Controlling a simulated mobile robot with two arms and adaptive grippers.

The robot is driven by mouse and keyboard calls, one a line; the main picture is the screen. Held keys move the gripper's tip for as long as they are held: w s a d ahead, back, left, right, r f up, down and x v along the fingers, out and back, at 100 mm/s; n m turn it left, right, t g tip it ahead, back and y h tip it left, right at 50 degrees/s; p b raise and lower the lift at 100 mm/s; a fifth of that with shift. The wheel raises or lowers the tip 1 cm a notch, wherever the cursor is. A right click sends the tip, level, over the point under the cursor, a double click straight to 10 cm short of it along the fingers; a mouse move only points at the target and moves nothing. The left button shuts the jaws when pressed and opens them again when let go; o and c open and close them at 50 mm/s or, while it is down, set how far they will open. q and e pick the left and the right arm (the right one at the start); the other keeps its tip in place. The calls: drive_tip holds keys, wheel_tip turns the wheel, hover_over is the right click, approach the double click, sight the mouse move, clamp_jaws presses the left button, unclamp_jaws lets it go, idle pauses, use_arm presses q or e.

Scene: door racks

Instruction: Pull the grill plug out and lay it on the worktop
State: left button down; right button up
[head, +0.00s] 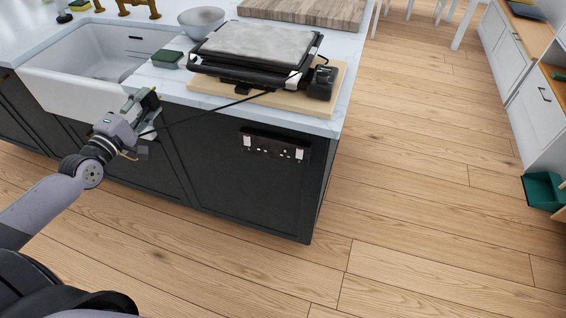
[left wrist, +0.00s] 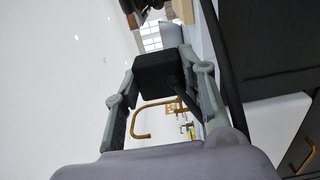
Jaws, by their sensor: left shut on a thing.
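My left gripper (head: 148,108) is in front of the cabinet by the sink, near the worktop edge, shut on the black grill plug. The plug (left wrist: 158,75) sits between the two fingers in the left wrist view; in the head view the gripper mostly hides it. A thin black cable (head: 205,114) runs from the gripper up to the grill (head: 255,60), which stands on a wooden board on the white marble worktop (head: 348,75). The double socket (head: 273,149) on the dark cabinet front shows no plug in it. My right gripper is not in view.
The white sink (head: 65,90) is behind and left of the gripper. A green sponge (head: 167,59) and a grey bowl (head: 202,21) stand between the sink and grill. A wooden chopping board (head: 305,10) lies behind.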

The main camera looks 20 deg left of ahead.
use_arm(q)
drive_tip(key=shift+a+f+b, duration=0.2)
drive_tip(key=shift+a+b, duration=0.45)
drive_tip(key=a, duration=0.2)
drive_tip(key=a+b, duration=0.1)
drive_tip(key=shift+w+r, duration=0.15)
drive_tip(key=shift+r, duration=0.1)
drive_tip(key=m+g+p, duration=0.1)
drive_tip(key=m+p, duration=0.6)
drive_tip(key=m, duration=0.2)
drive_tip(key=m+g+p, duration=0.2)
drive_tip(key=m+p, duration=0.5)
drive_tip(key=m, duration=0.2)
drive_tip(key=shift+p, duration=0.4)
